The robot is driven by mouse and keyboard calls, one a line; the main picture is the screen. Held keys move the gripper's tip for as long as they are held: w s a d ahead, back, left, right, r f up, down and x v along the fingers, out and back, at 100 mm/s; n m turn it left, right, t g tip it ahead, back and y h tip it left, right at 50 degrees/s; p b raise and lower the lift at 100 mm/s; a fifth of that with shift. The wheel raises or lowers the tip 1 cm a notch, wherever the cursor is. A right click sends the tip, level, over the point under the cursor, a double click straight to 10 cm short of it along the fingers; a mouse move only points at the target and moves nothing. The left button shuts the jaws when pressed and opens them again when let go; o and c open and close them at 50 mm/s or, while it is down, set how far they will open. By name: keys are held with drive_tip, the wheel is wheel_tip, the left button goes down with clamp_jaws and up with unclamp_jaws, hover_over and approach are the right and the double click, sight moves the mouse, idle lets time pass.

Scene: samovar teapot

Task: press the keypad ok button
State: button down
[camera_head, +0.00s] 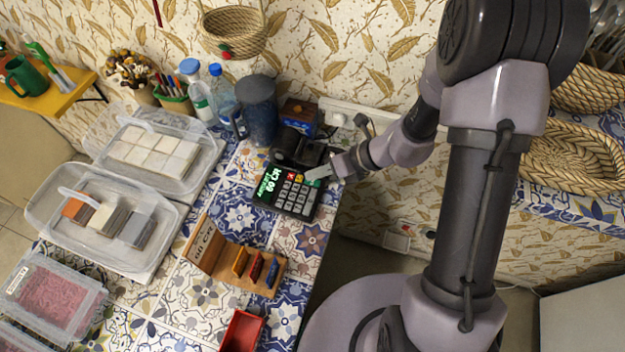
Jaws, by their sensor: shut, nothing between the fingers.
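The keypad (292,197) is a black device with pale keys and a green lit display (268,186) on its left side. It lies on the tiled counter near the right edge. A red key (291,177) and a green key (313,183) show along its far side; lettering on the keys is too small to read. My gripper (308,177) is shut and empty. Its tips are over the far right part of the keypad, close to the green key. I cannot tell whether they touch it.
A dark printer-like box (298,147) stands just behind the keypad. A dark jar (258,108) and bottles (222,92) stand at the back. A wooden stand (232,262) with coloured blocks and a red tray (241,331) are in front. Clear plastic boxes (103,215) fill the left.

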sight(317, 182)
drive_tip(key=shift+f+b, duration=0.35)
drive_tip(key=shift+f, duration=0.05)
drive_tip(key=shift+f, duration=0.35)
idle(0.4)
drive_tip(key=shift+r, duration=0.15)
drive_tip(key=shift+r+p, duration=0.5)
drive_tip(key=shift+r, duration=0.15)
wheel_tip(317, 182, up, 5)
drive_tip(key=p, duration=0.4)
drive_tip(key=shift+r+p, duration=0.1)
drive_tip(key=shift+p, duration=0.25)
idle(0.3)
